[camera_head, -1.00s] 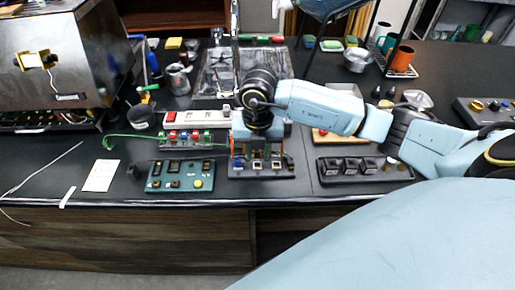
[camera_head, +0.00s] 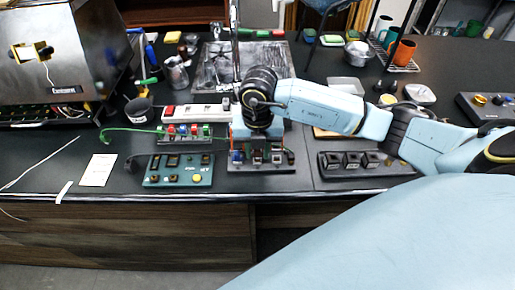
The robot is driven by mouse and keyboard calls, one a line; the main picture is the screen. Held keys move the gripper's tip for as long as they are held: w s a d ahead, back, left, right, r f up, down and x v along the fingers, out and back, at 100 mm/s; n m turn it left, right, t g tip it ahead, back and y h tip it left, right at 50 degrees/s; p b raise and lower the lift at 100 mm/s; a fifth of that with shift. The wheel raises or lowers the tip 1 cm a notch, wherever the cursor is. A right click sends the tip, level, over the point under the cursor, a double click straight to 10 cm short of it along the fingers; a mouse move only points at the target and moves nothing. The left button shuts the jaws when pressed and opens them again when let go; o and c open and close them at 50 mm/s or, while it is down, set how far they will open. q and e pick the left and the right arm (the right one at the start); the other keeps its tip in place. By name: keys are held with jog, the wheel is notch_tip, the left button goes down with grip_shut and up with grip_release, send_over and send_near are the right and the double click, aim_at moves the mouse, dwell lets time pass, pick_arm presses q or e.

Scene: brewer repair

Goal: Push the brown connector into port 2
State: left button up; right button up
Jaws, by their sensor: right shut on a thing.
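My right gripper (camera_head: 257,143) points down over a dark port board (camera_head: 262,167) in the middle of the counter. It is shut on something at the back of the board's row. The thing is small and mostly hidden by the gripper, so I cannot make out its colour or how deep it sits. It is probably the brown connector. The board carries a blue connector (camera_head: 237,157) at its left and dark square ports (camera_head: 277,157) to the right of it. The port numbers are too small to read. My left gripper is not in view.
A green board (camera_head: 179,181) lies left of the port board, and a dark tray with black blocks (camera_head: 350,160) lies right. Behind are a row of coloured connectors (camera_head: 187,130) with a green cable (camera_head: 130,130) and a white power strip (camera_head: 200,112). The front counter edge is close.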

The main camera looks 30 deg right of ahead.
jog(key=shift+f+b, duration=0.45)
jog(key=shift+f, duration=0.25)
dwell(1.5)
jog(key=o, duration=1)
notch_tip(320, 180, up, 14)
jog(key=shift+f, duration=0.25)
dwell(0.4)
